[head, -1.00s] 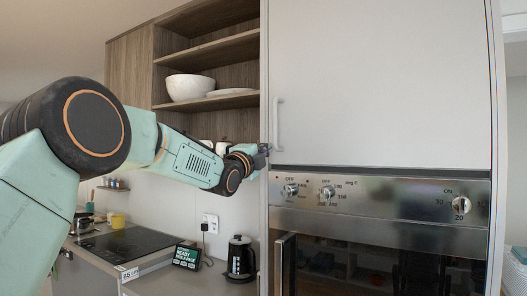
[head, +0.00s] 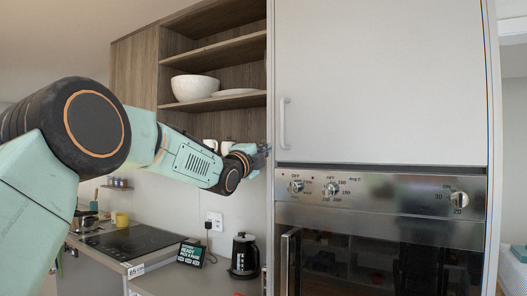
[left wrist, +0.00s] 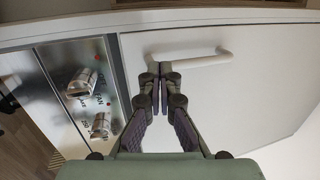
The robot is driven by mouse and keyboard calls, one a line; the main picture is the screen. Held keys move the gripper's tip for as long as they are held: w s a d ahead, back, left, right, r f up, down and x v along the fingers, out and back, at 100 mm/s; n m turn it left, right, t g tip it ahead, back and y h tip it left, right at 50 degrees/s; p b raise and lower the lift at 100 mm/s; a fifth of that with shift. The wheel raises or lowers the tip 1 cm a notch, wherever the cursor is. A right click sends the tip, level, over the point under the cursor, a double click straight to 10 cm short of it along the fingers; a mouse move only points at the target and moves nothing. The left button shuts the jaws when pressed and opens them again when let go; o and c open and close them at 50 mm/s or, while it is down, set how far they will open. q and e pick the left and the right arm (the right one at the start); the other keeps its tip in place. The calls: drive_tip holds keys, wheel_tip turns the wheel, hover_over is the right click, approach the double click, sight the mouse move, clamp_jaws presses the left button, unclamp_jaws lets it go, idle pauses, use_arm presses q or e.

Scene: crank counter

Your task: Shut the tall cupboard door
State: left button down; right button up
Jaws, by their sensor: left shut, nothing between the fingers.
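The tall cupboard door (head: 385,80) is the plain pale panel above the oven. It looks flush or nearly flush with its frame; I cannot tell if a small gap remains. Its white bar handle (head: 283,123) is upright near the left edge. My left gripper (head: 264,149) is at the door's lower left edge, just left of the handle's lower end. In the left wrist view, its fingers (left wrist: 161,72) are shut and empty, overlapping one end of the handle (left wrist: 200,61). Contact with the door cannot be told. My right gripper is not in view.
Below the door is an oven panel with knobs (head: 295,187) and a dark oven front (head: 380,250). Left are open shelves with a white bowl (head: 195,87), and a counter with a hob (head: 130,241) and kettle (head: 243,256).

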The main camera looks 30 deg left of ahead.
use_arm(q)
drive_tip(key=s+a+f+b, duration=0.2)
drive_tip(key=s+a+b, duration=0.1)
drive_tip(key=s, duration=0.6)
drive_tip(key=shift+f+b, duration=0.35)
drive_tip(key=shift+b, duration=0.25)
